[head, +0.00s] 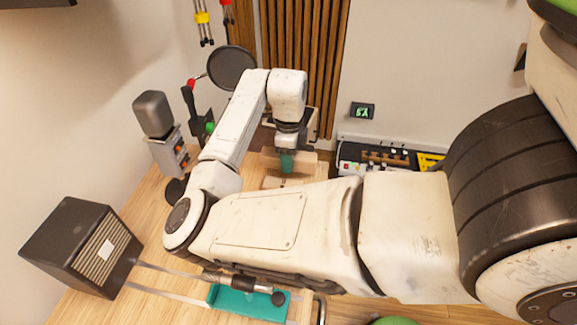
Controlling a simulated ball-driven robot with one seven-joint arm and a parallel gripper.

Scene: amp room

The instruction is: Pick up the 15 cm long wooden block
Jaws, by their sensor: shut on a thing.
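A light wooden block (306,161) lies crosswise at my gripper (287,163), toward the back of the wooden table. My gripper points down and its teal fingers are shut on the block's middle. Part of the block is hidden behind the fingers. A second pale wooden piece (272,183) shows just in front of and below it. I cannot tell whether the held block touches the surface under it.
A black box speaker (82,247) stands front left. A teal holder (248,303) lies at the front. A control panel (377,155) sits at the back right.

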